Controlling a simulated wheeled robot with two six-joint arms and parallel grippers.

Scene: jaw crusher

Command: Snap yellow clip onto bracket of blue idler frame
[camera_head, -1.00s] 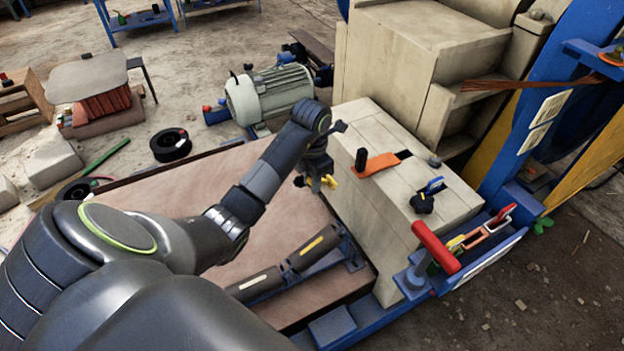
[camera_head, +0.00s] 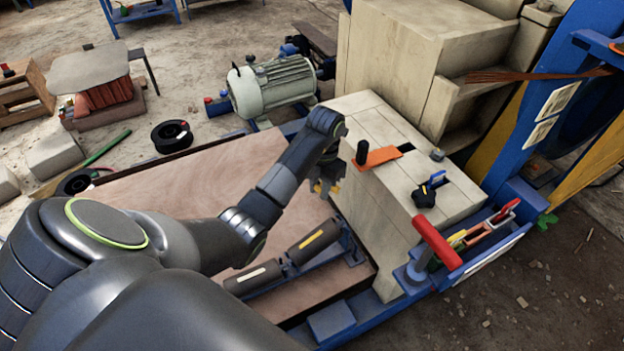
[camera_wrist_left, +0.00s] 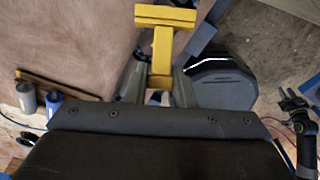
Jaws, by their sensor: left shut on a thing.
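My left gripper (camera_head: 325,187) hangs above the wooden deck, just left of the pale block, in the head view. It is shut on the yellow clip (camera_wrist_left: 163,42), which sticks out past the fingertips in the left wrist view with its wide crosspiece outermost. A dark arm-like part (camera_wrist_left: 290,103), possibly my right gripper, shows small at the left wrist view's right edge.
The pale block (camera_head: 385,200) stands right of the gripper, with an orange piece (camera_head: 377,157) and a black knob (camera_head: 424,196) on top. A red handle (camera_head: 436,243) rises at the front right. The wooden deck (camera_head: 190,195) is bare on the left.

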